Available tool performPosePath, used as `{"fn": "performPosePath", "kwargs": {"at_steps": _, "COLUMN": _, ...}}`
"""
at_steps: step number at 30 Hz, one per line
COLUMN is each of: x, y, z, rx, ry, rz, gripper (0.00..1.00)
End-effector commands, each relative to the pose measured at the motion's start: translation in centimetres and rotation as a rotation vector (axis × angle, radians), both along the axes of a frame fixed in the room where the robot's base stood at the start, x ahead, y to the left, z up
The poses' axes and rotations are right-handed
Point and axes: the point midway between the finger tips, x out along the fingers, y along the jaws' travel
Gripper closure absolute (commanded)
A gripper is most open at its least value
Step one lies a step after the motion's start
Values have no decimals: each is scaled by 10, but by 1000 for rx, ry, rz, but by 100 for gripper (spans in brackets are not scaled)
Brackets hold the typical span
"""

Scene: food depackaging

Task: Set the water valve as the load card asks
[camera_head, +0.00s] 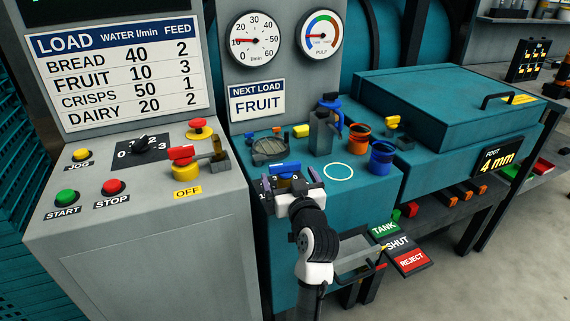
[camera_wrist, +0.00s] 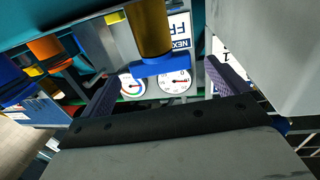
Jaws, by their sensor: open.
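The load card (camera_head: 257,101) reads NEXT LOAD FRUIT. The load table (camera_head: 121,67) lists FRUIT with water 10 and feed 3. The water gauge (camera_head: 255,40), marked l/min from 0 to 60, has its red needle pointing left, at about 10. The blue valve handle (camera_head: 285,168) sits on the teal bench top, just beyond my gripper (camera_head: 288,190). In the wrist view the blue handle (camera_wrist: 163,66) with a brass-coloured body lies between my open fingers (camera_wrist: 163,90), with space on both sides. I cannot tell whether either finger touches it.
A feed selector (camera_head: 145,146) and a red-yellow lever (camera_head: 183,155) are on the grey console at left. Orange (camera_head: 357,135) and blue cups (camera_head: 382,156) and a grey block (camera_head: 321,133) stand right of my gripper. A teal lid (camera_head: 450,95) is at far right.

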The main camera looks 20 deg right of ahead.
Motion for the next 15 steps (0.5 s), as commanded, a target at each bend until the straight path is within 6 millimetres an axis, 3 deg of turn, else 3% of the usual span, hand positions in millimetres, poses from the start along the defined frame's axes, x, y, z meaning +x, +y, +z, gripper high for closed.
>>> {"fn": "performPosePath", "kwargs": {"at_steps": 6, "x": 35, "y": -4, "z": 1, "rx": 0, "ry": 1, "rz": 0, "gripper": 1}}
{"fn": "performPosePath", "kwargs": {"at_steps": 15, "x": 47, "y": -5, "z": 0, "rx": 0, "ry": 0, "rz": 0, "gripper": 1}}
